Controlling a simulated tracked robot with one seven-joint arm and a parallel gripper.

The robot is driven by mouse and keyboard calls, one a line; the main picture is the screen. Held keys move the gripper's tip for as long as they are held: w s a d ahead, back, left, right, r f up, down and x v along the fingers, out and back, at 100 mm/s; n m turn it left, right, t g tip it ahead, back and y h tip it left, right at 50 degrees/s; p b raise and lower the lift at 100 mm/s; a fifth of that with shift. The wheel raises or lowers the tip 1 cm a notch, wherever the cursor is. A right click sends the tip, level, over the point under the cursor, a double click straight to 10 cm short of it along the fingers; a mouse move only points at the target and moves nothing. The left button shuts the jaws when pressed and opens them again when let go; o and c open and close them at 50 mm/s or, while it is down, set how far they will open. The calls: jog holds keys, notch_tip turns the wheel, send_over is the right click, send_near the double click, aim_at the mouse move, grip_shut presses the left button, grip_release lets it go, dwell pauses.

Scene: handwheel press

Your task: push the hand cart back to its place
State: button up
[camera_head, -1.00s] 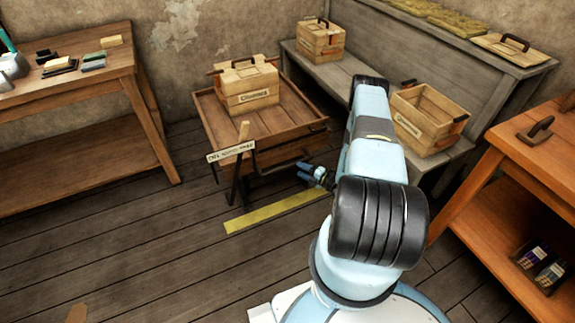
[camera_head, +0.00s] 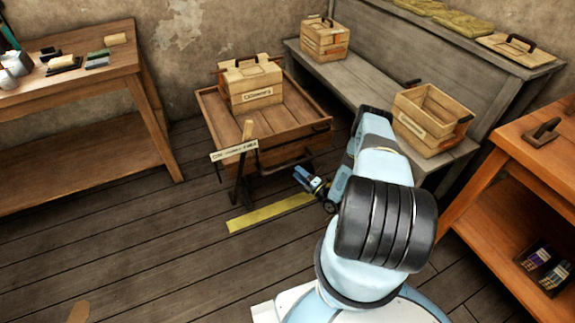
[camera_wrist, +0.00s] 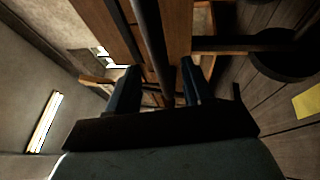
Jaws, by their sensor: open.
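The hand cart (camera_head: 212,116) is a low wooden tray cart with a dark bar handle (camera_head: 290,160) at its near side. A lidded wooden crate (camera_head: 255,88) sits on it. The cart stands behind a yellow floor strip (camera_head: 270,212). My gripper (camera_head: 303,178) is close to the cart's near right side, by the handle. In the wrist view my gripper (camera_wrist: 158,72) is open, and a dark bar (camera_wrist: 150,40) runs between its fingers. I cannot tell whether they touch it. The handle's right end is partly hard to make out.
A dark post with a sign (camera_head: 234,152) stands before the cart. A grey bench (camera_head: 350,82) with two wooden boxes lies behind and right. An orange workbench (camera_head: 510,165) is at the right, a wooden table (camera_head: 90,85) at the left.

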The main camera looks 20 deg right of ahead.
jog(key=x, duration=0.7)
jog(key=shift+w+a, duration=0.2)
jog(key=shift+w, duration=0.15)
jog(key=shift+r, duration=0.15)
grip_shut()
